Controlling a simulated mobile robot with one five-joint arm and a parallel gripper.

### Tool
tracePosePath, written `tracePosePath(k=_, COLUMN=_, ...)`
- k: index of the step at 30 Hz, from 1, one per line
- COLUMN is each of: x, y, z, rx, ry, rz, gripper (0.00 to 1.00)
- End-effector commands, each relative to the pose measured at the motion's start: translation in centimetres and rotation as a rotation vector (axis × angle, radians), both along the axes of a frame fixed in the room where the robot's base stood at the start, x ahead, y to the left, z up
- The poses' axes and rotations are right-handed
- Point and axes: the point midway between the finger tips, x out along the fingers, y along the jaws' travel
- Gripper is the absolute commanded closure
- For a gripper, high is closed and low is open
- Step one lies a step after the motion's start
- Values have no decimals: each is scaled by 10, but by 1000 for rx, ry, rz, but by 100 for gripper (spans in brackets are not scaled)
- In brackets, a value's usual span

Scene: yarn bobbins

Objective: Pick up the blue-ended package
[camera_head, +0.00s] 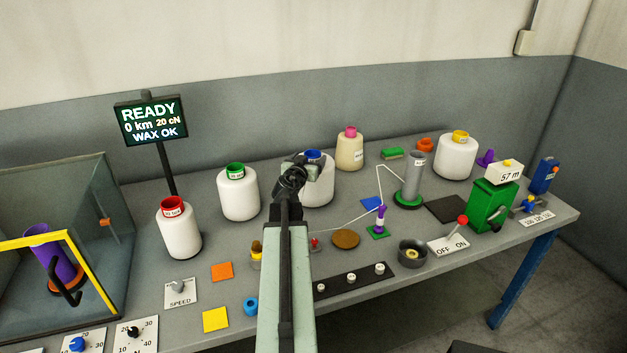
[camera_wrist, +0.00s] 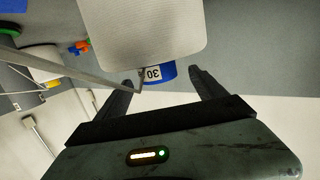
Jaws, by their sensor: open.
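The blue-ended package (camera_head: 321,191) is a white yarn bobbin standing upright toward the back of the table, with a blue ring at its top. In the head view my gripper (camera_head: 297,168) overlaps its upper left part and hides some of it. In the wrist view the white package body (camera_wrist: 140,30) hangs from the top, as the picture is upside down. Its blue end (camera_wrist: 163,73), labelled 30, shows between the two spread fingers (camera_wrist: 160,77). My gripper is open and empty. I cannot tell whether a finger touches the package.
A green-ended package (camera_head: 238,195) stands to the left, a red-ended one (camera_head: 179,232) farther left. A cream cone with a pink end (camera_head: 349,152) stands to the right. A grey post (camera_head: 412,178) with thin white yarn and a yellow-ended package (camera_head: 455,158) stand farther right.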

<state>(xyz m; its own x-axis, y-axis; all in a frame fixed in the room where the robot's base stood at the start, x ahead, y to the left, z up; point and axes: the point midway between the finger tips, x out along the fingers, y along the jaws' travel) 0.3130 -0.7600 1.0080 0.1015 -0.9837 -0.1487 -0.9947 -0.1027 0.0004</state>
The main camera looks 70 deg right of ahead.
Motion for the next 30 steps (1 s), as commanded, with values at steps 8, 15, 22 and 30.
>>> tracePosePath(k=8, x=2, y=-44, z=-8, rx=0, ry=0, rz=-2, gripper=20)
tracePosePath(k=15, x=1, y=-42, z=-7, rx=0, ry=-1, rz=-2, gripper=37)
tracePosePath(k=22, x=1, y=-42, z=-7, rx=0, ry=-1, rz=-3, gripper=100)
tracePosePath(k=30, x=0, y=-43, z=-6, rx=-1, ry=0, rz=-2, gripper=100)
